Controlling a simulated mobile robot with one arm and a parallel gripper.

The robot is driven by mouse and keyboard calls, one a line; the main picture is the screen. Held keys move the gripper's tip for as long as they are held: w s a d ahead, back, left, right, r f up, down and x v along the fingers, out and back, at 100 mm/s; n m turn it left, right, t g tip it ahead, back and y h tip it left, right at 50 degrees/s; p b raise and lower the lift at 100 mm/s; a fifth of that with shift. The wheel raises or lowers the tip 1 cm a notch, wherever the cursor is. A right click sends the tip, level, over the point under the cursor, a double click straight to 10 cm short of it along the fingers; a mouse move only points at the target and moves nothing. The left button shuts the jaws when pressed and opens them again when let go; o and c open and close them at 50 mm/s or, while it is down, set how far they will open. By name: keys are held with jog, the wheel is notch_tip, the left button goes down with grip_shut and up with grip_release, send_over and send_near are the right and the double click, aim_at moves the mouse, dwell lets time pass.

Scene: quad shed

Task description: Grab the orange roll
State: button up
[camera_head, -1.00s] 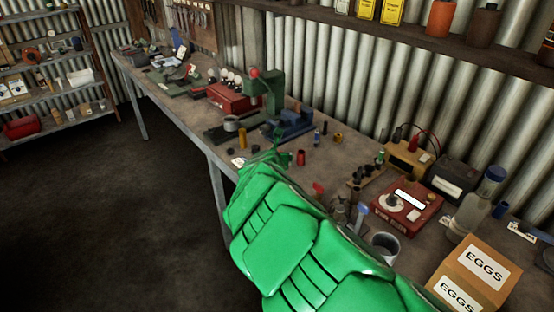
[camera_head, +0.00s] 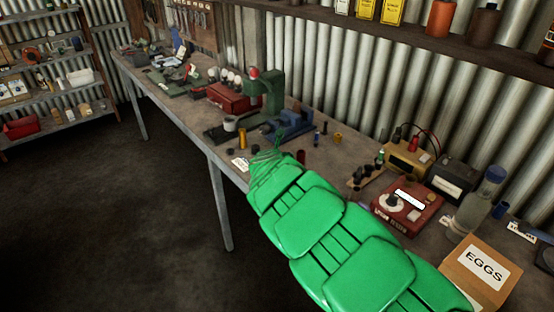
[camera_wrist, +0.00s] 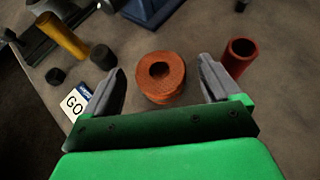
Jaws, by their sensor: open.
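The orange roll (camera_wrist: 160,76) is a round, ribbed spool with a dark hole in its top. It sits on the workbench (camera_wrist: 265,125) and shows in the wrist view between the two grey fingers of my gripper (camera_wrist: 160,88). The fingers are open, one to each side of the roll, with a gap on both sides; whether they are down at its height is hard to tell. In the head view my green arm covers the roll.
A red tube (camera_wrist: 238,56) stands close to the right finger. A GO card (camera_wrist: 75,101), dark caps (camera_wrist: 103,56) and a yellow cylinder (camera_wrist: 62,36) lie left. A blue vise (camera_head: 288,124) is behind. A red meter box (camera_head: 408,207) and an egg carton (camera_head: 482,270) are at right.

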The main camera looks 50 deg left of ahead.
jog(key=c, duration=1.2)
jog(key=shift+r, duration=0.15)
jog(key=shift+r, duration=4.85)
